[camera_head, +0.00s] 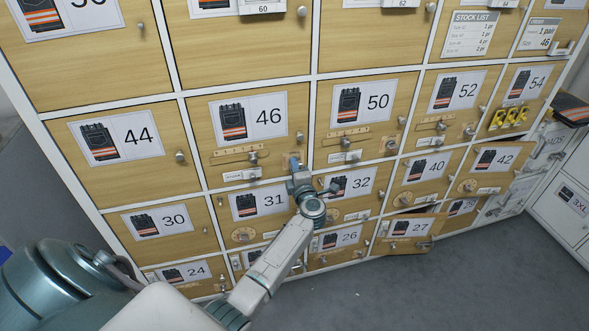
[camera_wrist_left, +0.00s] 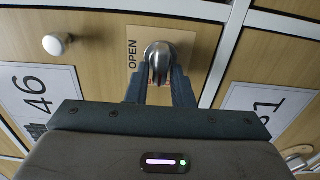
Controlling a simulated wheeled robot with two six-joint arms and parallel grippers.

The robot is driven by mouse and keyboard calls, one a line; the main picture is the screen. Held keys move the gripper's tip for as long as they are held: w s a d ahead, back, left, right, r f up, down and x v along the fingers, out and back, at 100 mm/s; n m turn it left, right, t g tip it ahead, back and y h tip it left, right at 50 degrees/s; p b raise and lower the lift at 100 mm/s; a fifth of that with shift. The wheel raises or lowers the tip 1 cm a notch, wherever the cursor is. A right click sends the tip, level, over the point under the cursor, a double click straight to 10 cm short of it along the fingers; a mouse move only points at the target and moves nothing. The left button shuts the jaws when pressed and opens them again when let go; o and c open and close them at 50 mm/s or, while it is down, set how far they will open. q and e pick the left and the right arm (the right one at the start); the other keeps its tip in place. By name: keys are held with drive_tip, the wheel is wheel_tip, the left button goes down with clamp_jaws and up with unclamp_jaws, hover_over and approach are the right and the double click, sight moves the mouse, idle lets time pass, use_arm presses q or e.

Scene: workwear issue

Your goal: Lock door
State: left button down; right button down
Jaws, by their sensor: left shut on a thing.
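Locker door 46 (camera_head: 205,125) is wooden with a numbered picture card and looks flush with its frame. A silver turn knob (camera_wrist_left: 160,50) sits on a plate marked OPEN (camera_wrist_left: 133,60) near the door's corner in the left wrist view. My left gripper (camera_head: 295,165) is at the lower right corner of door 46 and covers most of this knob in the head view. In the wrist view the dark fingers are shut around the knob. A small round knob (camera_wrist_left: 57,43) on the same door stands apart. My right gripper is not in view.
Door 31 (camera_head: 228,207) is below and door 50 (camera_head: 410,88) is to the right. Door 27 (camera_head: 430,230) at the lower right looks ajar and juts outward. Grey floor (camera_head: 440,290) is clear in front.

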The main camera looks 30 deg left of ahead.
use_arm(q)
drive_tip(key=c, duration=1.4)
unclamp_jaws()
drive_tip(key=shift+c, duration=0.2)
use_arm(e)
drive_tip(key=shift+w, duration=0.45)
